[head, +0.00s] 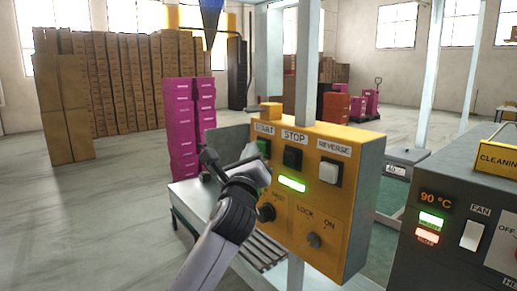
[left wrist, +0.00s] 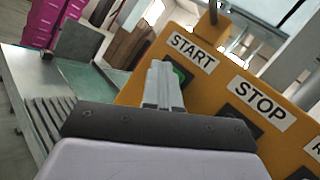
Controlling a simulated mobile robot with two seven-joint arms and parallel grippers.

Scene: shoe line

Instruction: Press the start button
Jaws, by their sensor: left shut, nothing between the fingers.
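The yellow control box (head: 345,225) stands in the middle of the head view with START, STOP and REVERSE labels. The green start button (head: 263,147) sits under the START label at its upper left. My left gripper (head: 259,156) is shut and empty, with its fingertips right at the start button. In the left wrist view the shut fingers (left wrist: 162,70) point at the green button (left wrist: 181,73) and cover part of it. I cannot tell whether they touch it. My right gripper is not in view.
The black stop button (head: 292,158) and white reverse button (head: 329,173) are close on the right. A green light (head: 292,184) glows below them. Two knobs (head: 266,212) (head: 314,240) sit lower. A conveyor (head: 262,250) runs behind, and a grey heater panel (head: 440,262) stands at right.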

